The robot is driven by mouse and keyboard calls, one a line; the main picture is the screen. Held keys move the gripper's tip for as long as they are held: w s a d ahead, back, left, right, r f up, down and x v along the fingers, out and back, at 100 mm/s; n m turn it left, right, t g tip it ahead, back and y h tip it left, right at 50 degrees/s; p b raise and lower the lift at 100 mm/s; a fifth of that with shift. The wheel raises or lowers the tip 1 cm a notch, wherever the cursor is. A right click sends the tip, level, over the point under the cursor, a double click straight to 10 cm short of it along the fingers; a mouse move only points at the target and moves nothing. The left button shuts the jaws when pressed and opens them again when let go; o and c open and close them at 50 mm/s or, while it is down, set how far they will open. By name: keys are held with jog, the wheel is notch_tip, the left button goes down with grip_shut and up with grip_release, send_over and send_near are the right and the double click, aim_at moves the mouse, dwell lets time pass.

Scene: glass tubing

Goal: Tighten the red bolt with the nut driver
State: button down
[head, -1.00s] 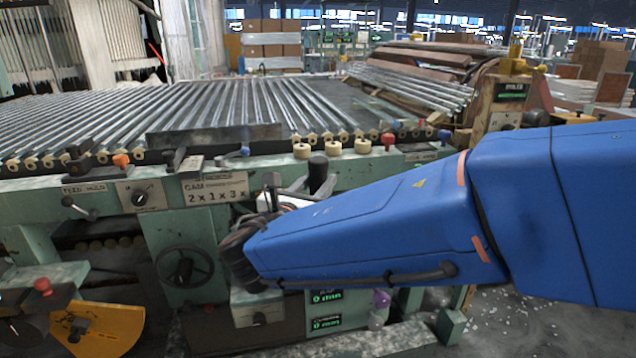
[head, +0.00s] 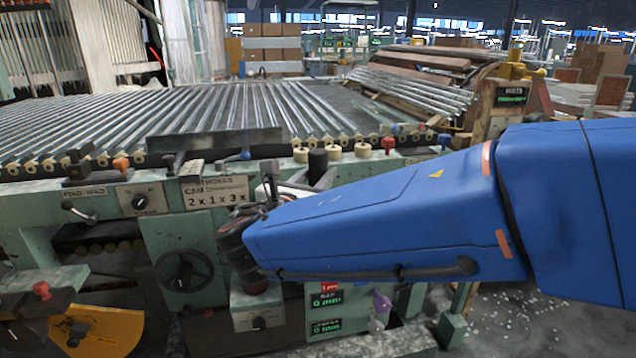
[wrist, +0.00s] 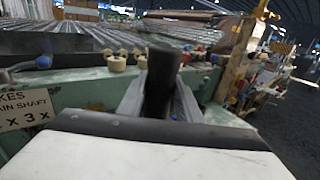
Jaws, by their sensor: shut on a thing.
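My gripper (wrist: 160,100) is shut on a black upright cylinder, which looks like the handle of the nut driver (wrist: 162,75). Its grey fingers stand on both sides of the handle. In the head view the black handle (head: 318,164) shows above my blue forearm, in front of the cream rollers. My gripper is mostly hidden there behind the forearm. A red-headed piece (head: 388,143), possibly the red bolt, stands on the machine's front rail, right of the handle and apart from it. The lower end of the driver is hidden.
Cream rollers (head: 362,150) and a blue-handled lever (head: 245,154) line the rail. Glass tubes (head: 225,105) lie on the bed behind. A handwheel (head: 183,270), a red knob (head: 41,290) and a yellow disc part (head: 105,330) are at the lower left. Open floor lies at the lower right.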

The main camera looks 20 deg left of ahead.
aim_at(315, 157)
jog(key=shift+r, duration=2.4)
